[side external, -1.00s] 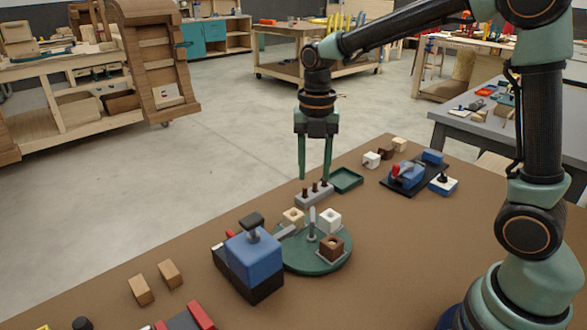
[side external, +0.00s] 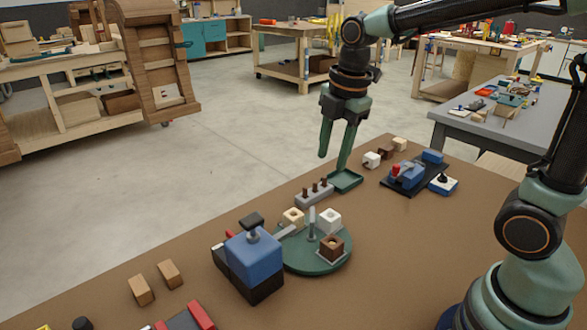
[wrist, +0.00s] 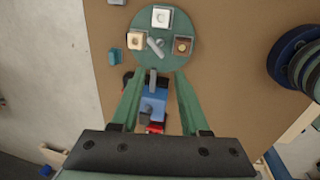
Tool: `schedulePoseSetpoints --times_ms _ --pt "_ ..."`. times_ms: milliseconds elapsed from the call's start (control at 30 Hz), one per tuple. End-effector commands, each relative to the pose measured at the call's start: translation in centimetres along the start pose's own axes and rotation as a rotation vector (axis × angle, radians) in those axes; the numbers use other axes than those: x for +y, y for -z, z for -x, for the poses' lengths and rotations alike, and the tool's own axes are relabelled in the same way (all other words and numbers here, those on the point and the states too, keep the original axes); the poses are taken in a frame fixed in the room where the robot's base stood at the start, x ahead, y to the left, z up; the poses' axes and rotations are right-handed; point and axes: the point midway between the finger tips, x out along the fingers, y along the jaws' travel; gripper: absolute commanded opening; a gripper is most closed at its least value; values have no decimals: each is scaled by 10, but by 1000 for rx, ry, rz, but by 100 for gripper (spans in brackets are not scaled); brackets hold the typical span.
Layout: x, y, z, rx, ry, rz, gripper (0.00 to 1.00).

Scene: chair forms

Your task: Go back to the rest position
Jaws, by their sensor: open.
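My gripper (side external: 337,162) is open and empty, with its two green fingers apart. In the side external view it hangs tilted above the table near the green tray (side external: 346,181) and the grey block with dark pegs (side external: 314,196). The wrist view shows the gripper (wrist: 158,75) from behind its fingers, with the green round plate (wrist: 163,62) beyond the tips and a blue block (wrist: 152,105) seen between the fingers.
The round plate (side external: 290,264) bears white, pale and dark brown cubes. A blue block on a black base (side external: 254,262) stands beside it. A black board with blue parts (side external: 408,180) lies at the back right. The front right of the brown table (side external: 400,260) is clear.

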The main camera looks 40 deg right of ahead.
Motion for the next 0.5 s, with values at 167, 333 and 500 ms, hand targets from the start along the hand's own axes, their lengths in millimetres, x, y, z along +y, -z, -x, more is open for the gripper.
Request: schedulePoseSetpoints --times_ms 167,333,500 --pt "-22 -4 14 19 -91 -419 45" --pt "-41 -7 22 72 -168 -822 45" --pt "-59 -10 24 150 -227 -1199 45"
